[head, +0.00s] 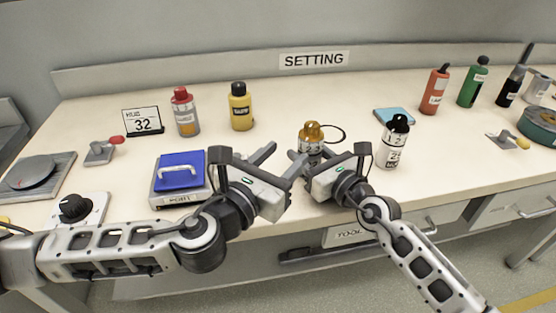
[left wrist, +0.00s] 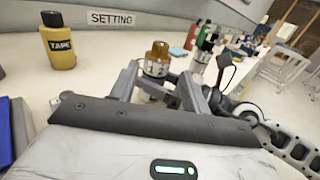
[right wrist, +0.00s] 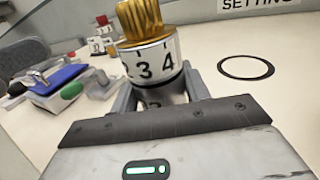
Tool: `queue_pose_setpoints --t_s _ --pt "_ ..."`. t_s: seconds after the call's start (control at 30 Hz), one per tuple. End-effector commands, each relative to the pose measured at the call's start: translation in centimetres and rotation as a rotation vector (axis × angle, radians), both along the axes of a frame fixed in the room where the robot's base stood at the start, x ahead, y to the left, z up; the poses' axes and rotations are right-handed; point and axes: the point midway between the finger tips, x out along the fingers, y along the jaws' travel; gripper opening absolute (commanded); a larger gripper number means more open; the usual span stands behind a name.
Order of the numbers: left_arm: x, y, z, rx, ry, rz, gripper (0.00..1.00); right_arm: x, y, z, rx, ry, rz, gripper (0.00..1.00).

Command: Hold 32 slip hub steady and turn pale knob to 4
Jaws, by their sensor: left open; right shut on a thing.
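A hub with a gold ribbed knob (right wrist: 139,18) and a white number ring (right wrist: 152,61) is upright at the middle of the bench. In the right wrist view its ring shows 2, 3 and 4 facing me. My right gripper (head: 302,165) is shut on the hub's lower body, below the ring. My left gripper (head: 268,162) is open and empty, left of the hub. In the left wrist view the gold knob (left wrist: 158,50) stands beyond and between the open fingers. The sign (head: 143,122) reading HUB 32 stands at the back left.
A black ring outline (right wrist: 246,67) lies on the bench beside the hub. A black-topped numbered unit (head: 397,142) stands to the right and a red-topped one (head: 185,112) at the left. A yellow TAPE bottle (head: 240,107) is behind. A blue-lidded box (head: 180,172) sits near my left arm.

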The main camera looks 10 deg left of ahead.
Motion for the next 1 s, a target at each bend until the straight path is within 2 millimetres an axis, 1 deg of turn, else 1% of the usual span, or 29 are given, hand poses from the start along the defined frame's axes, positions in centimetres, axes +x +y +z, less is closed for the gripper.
queue_pose_setpoints --t_s 0.1,0.2,0.43,0.53,0.63,0.77,0.87,1.0 --pt "-0.8 0.4 0.0 0.0 0.0 0.001 0.47 0.0 0.0 -0.1 -0.001 0.0 0.0 0.19" --pt "-1.0 0.5 0.0 0.0 0.0 0.002 0.47 0.0 0.0 -0.1 -0.001 0.0 0.0 0.19" --pt "-1.0 0.5 0.0 0.0 0.0 0.001 0.47 0.0 0.0 -0.1 -0.001 0.0 0.0 0.19" --pt "-1.0 0.4 0.8 -0.002 0.0 -0.001 0.47 0.0 0.0 -0.1 -0.001 0.0 0.0 0.19" --pt "-0.7 0.3 0.8 0.0 0.0 0.0 0.47 0.0 0.0 -0.1 -0.001 0.0 0.0 0.19" --pt "0.4 -0.3 0.8 0.0 -0.001 -0.001 0.47 0.0 0.0 -0.1 -0.001 0.0 0.0 0.19" --pt "2.0 -1.1 0.9 0.0 -0.002 0.0 0.47 0.0 0.0 0.0 -0.001 0.001 0.0 0.19" --pt "4.7 -2.4 0.9 0.0 -0.002 0.001 0.47 0.0 0.0 0.0 -0.001 0.001 0.0 0.19"
